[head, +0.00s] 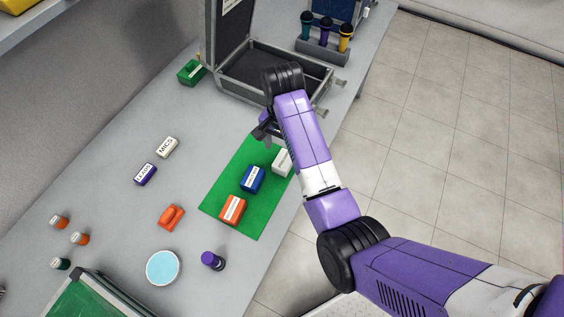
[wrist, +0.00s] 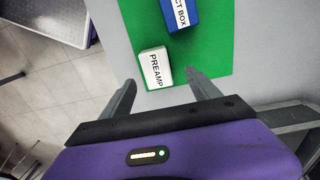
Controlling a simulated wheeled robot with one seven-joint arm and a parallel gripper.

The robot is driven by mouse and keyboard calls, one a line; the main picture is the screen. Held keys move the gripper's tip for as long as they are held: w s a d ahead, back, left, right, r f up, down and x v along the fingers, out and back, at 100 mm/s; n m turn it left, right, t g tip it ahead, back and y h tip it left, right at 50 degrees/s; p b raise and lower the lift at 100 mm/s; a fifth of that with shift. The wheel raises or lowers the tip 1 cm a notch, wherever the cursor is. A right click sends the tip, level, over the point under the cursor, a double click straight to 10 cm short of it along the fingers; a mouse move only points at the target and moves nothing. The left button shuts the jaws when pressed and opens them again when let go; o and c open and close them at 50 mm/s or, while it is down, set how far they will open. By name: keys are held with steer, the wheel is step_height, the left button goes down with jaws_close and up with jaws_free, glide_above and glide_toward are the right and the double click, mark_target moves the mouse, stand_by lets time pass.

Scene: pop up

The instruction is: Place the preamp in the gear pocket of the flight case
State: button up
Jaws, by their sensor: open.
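The preamp (wrist: 156,69) is a small white box labelled PREAMP. It lies on the green mat (head: 232,188), and in the head view it (head: 281,162) shows at the mat's right side, partly hidden by my arm. My gripper (wrist: 162,92) is open and empty; in the wrist view its fingers point toward the preamp, which is just beyond the fingertips. In the head view my gripper (head: 262,133) hangs by the mat's far edge. The flight case (head: 230,88) stands open at the back of the table, its lid upright. My arm hides part of its front, and I cannot make out the gear pocket.
A blue box (head: 252,179) and an orange box (head: 232,209) sit on the mat. White MICS (head: 167,147) and purple (head: 146,174) boxes lie left. A microphone stand (head: 322,50) is beside the case.

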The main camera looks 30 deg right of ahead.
mark_target(284, 159)
steer(key=f, duration=0.4)
steer(key=f+p, duration=0.1)
steer(key=f, duration=0.1)
steer(key=shift+s+d+f, duration=0.1)
steer(key=shift+s+f, duration=0.2)
steer(key=shift+f, duration=0.05)
steer(key=shift+c, duration=0.4)
jaws_close()
steer(key=shift+r, duration=0.15)
